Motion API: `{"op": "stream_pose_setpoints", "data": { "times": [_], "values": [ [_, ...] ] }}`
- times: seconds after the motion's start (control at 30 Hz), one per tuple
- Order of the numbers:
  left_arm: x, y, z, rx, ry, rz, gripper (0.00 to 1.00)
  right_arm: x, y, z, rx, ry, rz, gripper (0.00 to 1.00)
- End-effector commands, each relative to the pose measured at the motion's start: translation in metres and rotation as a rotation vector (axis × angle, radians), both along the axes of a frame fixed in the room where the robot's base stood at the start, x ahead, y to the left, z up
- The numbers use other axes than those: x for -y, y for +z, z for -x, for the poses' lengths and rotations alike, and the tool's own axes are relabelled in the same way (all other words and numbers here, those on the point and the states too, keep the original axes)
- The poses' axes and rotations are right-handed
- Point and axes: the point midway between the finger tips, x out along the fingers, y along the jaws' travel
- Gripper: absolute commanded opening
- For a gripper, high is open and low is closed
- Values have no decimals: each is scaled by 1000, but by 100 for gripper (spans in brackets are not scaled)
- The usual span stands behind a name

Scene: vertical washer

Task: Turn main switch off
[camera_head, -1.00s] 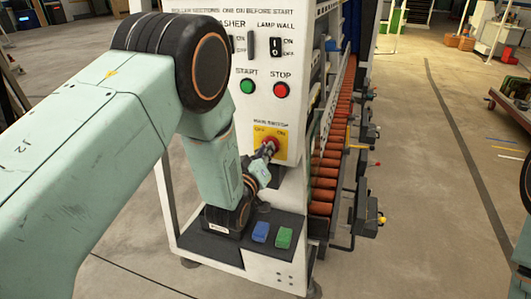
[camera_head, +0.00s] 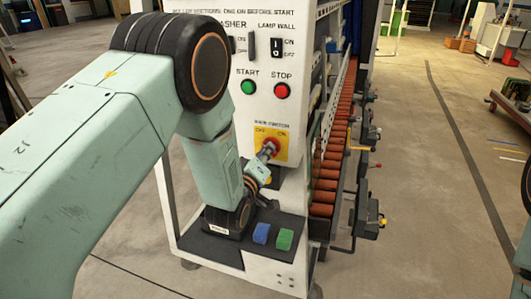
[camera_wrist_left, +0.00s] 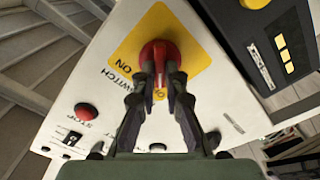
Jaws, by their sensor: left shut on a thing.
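The main switch is a red knob (camera_wrist_left: 158,54) on a yellow plate (camera_wrist_left: 150,32) on the white panel. In the head view the yellow plate (camera_head: 261,142) is low on the machine's front, marked OFF at left and ON at right, with the red knob (camera_head: 270,146) partly covered by the gripper. My left gripper (camera_wrist_left: 160,70) is shut on the red knob, one finger on each side. In the head view the left gripper (camera_head: 267,152) reaches the knob from below. The knob's exact angle is hard to tell. My right gripper is not in view.
Above are the green START button (camera_head: 248,87), the red STOP button (camera_head: 281,91) and a black lamp wall switch (camera_head: 275,46). A blue block (camera_head: 261,233) and a green block (camera_head: 284,239) rest on the ledge below. An orange roller conveyor (camera_head: 325,183) runs along the right side.

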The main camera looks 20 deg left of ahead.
Motion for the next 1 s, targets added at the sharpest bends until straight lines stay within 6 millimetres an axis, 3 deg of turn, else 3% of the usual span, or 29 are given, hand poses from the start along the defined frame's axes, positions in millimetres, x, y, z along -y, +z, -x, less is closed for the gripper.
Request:
{"op": "stream_pose_setpoints", "data": {
  "times": [0.1, 0.13, 0.4, 0.77, 1.0],
  "values": [
    [-1, 2, -1, 6, 3, 2, 0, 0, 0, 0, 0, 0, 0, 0],
    [-1, 2, -1, 6, 3, 2, 13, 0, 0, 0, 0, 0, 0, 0],
    [0, 1, 0, 3, 1, 1, 34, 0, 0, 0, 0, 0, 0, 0],
    [0, 0, 5, 0, 0, 0, 34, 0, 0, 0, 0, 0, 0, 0],
    [-1, -1, 43, -3, 0, -2, 34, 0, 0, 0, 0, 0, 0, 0]
  ]
}}
